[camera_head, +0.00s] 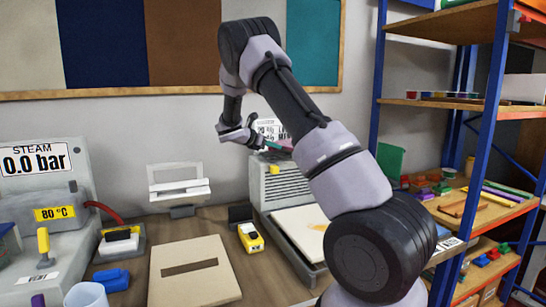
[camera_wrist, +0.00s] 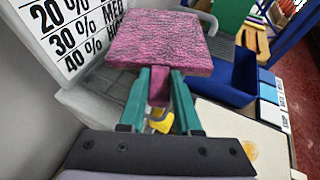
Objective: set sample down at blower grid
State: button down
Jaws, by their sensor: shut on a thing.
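My gripper (camera_head: 262,142) is raised above the back of the bench, near the top of a grey slatted box (camera_head: 268,190) that looks like the blower. In the wrist view, the teal fingers of my gripper (camera_wrist: 164,80) are shut on the sample (camera_wrist: 158,42), a pink, rough-textured flat piece with a narrow tab between the fingers. The sample is held out beyond the fingertips, and only a sliver of it shows in the head view.
A white percentage sign (camera_wrist: 75,30) stands close left of the sample. A blue bin (camera_wrist: 232,80) is at its right. A tray with a stained white sheet (camera_head: 292,222) lies before the box. A yellow device (camera_head: 250,238) and blue-posted shelf (camera_head: 488,130) are nearby.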

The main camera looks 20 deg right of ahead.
aim_at(273, 161)
jog(key=shift+f, duration=2.05)
jog(key=c, duration=0.6)
grip_release()
jog(key=shift+f, duration=0.1)
